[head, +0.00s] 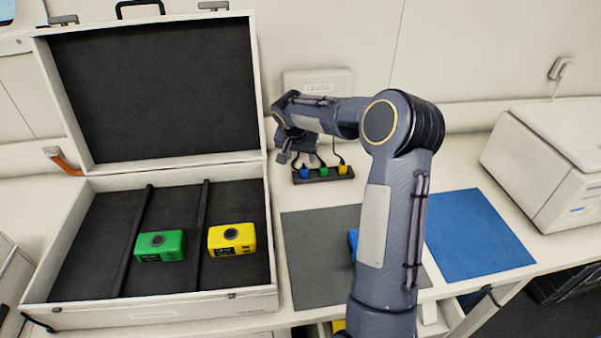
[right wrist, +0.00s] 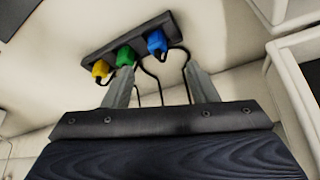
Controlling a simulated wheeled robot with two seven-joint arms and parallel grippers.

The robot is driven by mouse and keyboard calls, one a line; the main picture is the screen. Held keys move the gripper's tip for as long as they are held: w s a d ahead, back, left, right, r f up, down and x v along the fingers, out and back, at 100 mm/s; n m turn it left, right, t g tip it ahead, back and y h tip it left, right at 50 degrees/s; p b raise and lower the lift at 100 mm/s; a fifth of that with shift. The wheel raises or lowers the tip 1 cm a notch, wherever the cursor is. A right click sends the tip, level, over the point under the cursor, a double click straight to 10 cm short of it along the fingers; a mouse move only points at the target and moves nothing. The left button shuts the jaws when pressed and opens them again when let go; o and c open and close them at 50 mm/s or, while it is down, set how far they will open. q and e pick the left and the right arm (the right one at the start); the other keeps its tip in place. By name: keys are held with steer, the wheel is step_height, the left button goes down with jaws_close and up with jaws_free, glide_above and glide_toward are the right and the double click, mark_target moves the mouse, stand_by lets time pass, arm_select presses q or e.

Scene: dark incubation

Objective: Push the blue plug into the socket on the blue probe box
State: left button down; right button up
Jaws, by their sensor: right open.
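The blue plug (head: 305,172) stands at the left end of a dark rack (head: 322,178) at the back of the table. It also shows in the right wrist view (right wrist: 156,41). My right gripper (head: 297,157) is open and empty, just above and behind the rack's left end. In the right wrist view its two fingers (right wrist: 160,85) point toward the rack, with the blue plug beyond the tips and apart from them. The blue probe box (head: 353,240) is on the grey mat (head: 308,265), mostly hidden behind my right arm; its socket is not visible. My left gripper is out of view.
A green plug (head: 323,170) and a yellow plug (head: 342,168) share the rack, with cables behind. An open case (head: 150,310) at left holds a green box (head: 160,246) and a yellow box (head: 232,240). A blue mat (head: 475,235) at right is clear; a white device (head: 555,160) stands beyond.

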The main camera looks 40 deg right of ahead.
mark_target(304, 166)
steer(key=shift+p+x, duration=0.3)
steer(key=shift+x, duration=0.6)
steer(key=shift+w+d+f, duration=0.1)
steer(key=shift+d+f, duration=0.1)
steer(key=shift+f, duration=0.15)
steer(key=shift+f+p, duration=0.15)
steer(key=shift+p, duration=0.15)
steer(key=p+x, duration=0.1)
steer(key=x, duration=0.2)
steer(key=shift+w+d+f+p, duration=0.15)
steer(key=shift+d+f+p, duration=0.15)
steer(key=shift+d+p, duration=0.1)
steer(key=shift+w+d+f, duration=0.1)
steer(key=shift+f, duration=0.4)
